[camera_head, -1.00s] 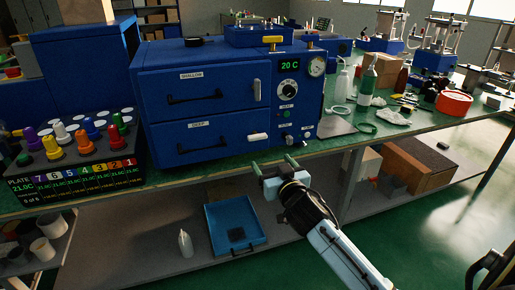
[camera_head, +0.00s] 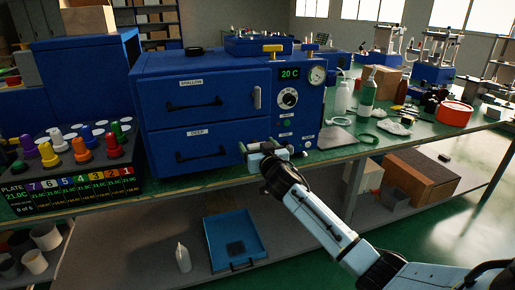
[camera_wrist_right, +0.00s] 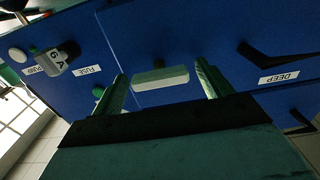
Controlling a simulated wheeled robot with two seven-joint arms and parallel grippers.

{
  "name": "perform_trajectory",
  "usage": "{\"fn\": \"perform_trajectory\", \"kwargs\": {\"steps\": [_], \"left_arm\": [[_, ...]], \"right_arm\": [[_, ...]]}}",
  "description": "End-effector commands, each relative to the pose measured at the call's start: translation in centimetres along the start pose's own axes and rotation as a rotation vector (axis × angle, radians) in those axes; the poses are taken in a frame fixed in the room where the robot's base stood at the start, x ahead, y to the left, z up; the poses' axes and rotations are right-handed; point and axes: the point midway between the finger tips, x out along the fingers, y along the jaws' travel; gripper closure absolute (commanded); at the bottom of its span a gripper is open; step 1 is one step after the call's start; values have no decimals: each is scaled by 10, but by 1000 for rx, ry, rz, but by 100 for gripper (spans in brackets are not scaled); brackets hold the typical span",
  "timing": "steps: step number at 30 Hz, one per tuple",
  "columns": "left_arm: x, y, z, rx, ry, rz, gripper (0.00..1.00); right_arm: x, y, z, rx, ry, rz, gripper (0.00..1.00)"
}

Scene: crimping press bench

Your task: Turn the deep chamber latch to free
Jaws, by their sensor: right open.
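The deep chamber (camera_head: 225,155) is the lower door of the blue cabinet, with a DEEP label and black handle. Its latch is hidden behind my right gripper in the head view. In the right wrist view, the pale, bar-shaped latch (camera_wrist_right: 160,78) lies lengthwise across the gap between the fingers. My right gripper (camera_head: 257,146) is open in front of the cabinet, one finger on each side of the latch; it also shows in the right wrist view (camera_wrist_right: 162,84). Contact cannot be told. My left gripper is not in view.
The shallow chamber's latch (camera_head: 257,97) stands upright above. A control panel with a dial (camera_head: 288,99) is right of the doors. A rack of coloured knobs (camera_head: 70,165) stands at left. A blue tray (camera_head: 218,226) and a white bottle (camera_head: 183,257) are on the lower shelf.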

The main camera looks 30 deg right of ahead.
Motion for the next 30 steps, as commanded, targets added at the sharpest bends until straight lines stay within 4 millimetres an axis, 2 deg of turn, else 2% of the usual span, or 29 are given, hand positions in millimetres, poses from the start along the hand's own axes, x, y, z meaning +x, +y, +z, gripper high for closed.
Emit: {"fn": "perform_trajectory", "kwargs": {"steps": [11, 21, 30], "left_arm": [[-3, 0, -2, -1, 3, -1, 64], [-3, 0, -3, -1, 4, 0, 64], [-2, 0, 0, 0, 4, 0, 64]], "right_arm": [[4, 0, 0, 0, 0, -1, 23], [4, 0, 0, 0, 0, 0, 66], [4, 0, 0, -39, 0, 0, 66]]}}
